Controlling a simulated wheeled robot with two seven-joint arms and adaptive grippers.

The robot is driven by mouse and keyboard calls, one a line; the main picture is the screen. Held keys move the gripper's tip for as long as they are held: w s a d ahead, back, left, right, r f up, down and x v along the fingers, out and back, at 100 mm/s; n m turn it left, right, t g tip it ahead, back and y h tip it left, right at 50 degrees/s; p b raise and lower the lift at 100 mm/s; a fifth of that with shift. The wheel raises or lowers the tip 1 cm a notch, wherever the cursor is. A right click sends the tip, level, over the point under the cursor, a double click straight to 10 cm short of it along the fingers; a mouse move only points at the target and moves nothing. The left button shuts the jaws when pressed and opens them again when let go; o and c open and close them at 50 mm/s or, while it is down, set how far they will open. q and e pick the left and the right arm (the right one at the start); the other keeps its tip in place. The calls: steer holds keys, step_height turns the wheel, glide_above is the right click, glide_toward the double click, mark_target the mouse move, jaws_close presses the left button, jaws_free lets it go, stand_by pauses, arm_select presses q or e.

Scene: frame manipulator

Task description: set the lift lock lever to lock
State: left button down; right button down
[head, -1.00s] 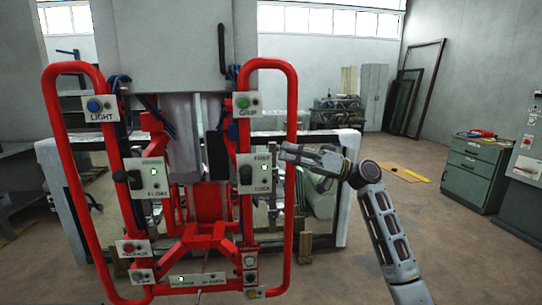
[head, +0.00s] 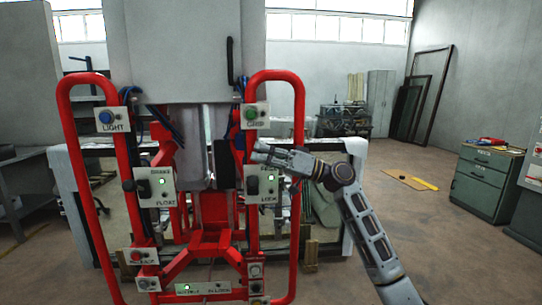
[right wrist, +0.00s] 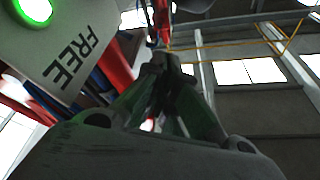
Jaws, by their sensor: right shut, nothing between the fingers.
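The lock panel (head: 268,190) is a pale plate on the right side of the red frame, with LOCK readable at its lower edge. Its black lever (head: 253,186) stands at the panel's left. My right gripper (head: 259,152) is shut and empty at the panel's top edge, above the lever, and covers the upper label. In the right wrist view the shut fingers (right wrist: 167,65) point upward beside the plate (right wrist: 60,45) marked FREE, where a green lamp (right wrist: 30,8) is lit. The lever is not clear there, and I cannot tell contact. My left gripper is not in view.
The red frame (head: 299,130) has a tall right handle close to my right arm. A GRIP button panel (head: 252,116) sits just above my gripper. A brake/float panel (head: 160,188) is at the left. Open floor lies right, before a green cabinet (head: 485,180).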

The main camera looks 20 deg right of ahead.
mark_target(252, 183)
steer(key=f, duration=0.1)
steer(key=s+f, duration=0.1)
steer(key=f, duration=0.1)
steer(key=shift+s+a+f, duration=0.15)
steer(key=shift+s, duration=0.15)
steer(key=shift+s+f, duration=0.1)
steer(key=shift+f, duration=0.05)
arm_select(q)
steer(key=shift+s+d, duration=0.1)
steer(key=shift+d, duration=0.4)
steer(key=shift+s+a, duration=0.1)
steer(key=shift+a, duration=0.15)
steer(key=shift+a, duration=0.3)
